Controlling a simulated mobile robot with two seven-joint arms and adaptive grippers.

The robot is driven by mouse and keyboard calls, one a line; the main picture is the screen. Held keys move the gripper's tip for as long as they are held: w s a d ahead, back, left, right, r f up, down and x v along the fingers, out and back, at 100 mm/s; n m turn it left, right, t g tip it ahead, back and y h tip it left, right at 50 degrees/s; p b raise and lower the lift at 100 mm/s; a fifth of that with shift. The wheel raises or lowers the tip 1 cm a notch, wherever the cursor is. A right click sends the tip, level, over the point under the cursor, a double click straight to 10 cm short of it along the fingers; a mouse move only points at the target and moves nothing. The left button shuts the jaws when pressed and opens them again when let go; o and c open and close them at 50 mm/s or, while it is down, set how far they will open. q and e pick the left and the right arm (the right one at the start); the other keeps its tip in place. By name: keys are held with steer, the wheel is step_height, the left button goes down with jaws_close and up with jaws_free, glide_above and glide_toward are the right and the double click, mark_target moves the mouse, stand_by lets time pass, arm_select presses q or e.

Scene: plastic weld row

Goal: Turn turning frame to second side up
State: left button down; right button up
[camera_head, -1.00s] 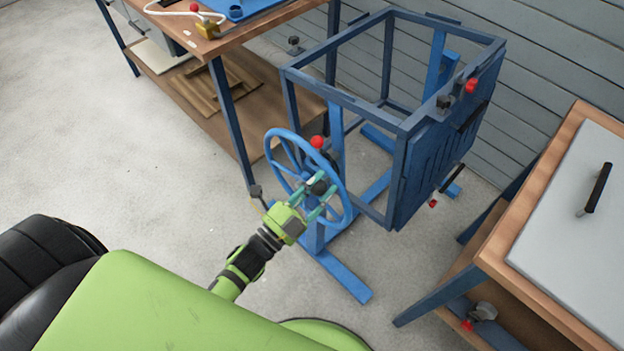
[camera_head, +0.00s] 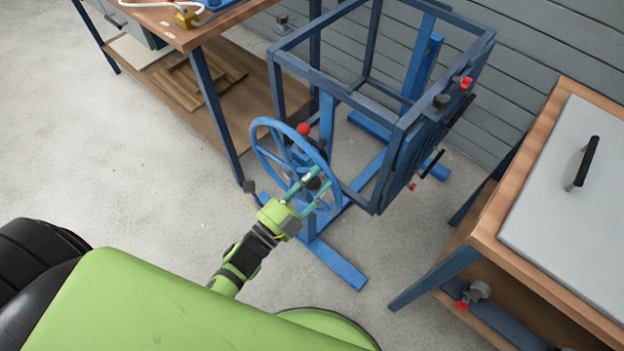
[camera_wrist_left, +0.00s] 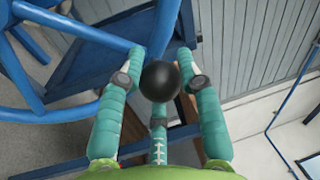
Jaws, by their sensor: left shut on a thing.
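The blue turning frame (camera_head: 399,131) is an open box of bars on a blue floor stand, with a flat panel on its right side. Its blue handwheel (camera_head: 263,150) faces me at the front left, and a red knob (camera_head: 304,129) shows just behind the rim. My left gripper (camera_head: 312,188) is at the wheel's lower right. In the left wrist view its teal fingers (camera_wrist_left: 160,88) are closed around a black ball knob (camera_wrist_left: 160,82); the wheel's blue rim and spokes (camera_wrist_left: 75,42) lie behind it. The right gripper is not in view.
A wooden workbench (camera_head: 185,38) with a lower shelf stands at the left. Another bench with a grey lid and black handle (camera_head: 582,162) stands close on the right. A slatted wall is behind the frame. Open concrete floor (camera_head: 130,185) lies to the left.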

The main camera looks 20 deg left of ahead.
arm_select(q)
steer(key=c, duration=0.9)
jaws_free()
steer(key=shift+d+r, duration=0.2)
steer(key=shift+r, duration=0.1)
steer(key=shift+o, duration=0.3)
steer(key=shift+f, duration=0.1)
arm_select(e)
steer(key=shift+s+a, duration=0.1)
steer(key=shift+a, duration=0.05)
arm_select(q)
steer(key=shift+a+f, duration=0.1)
steer(key=v, duration=1.2)
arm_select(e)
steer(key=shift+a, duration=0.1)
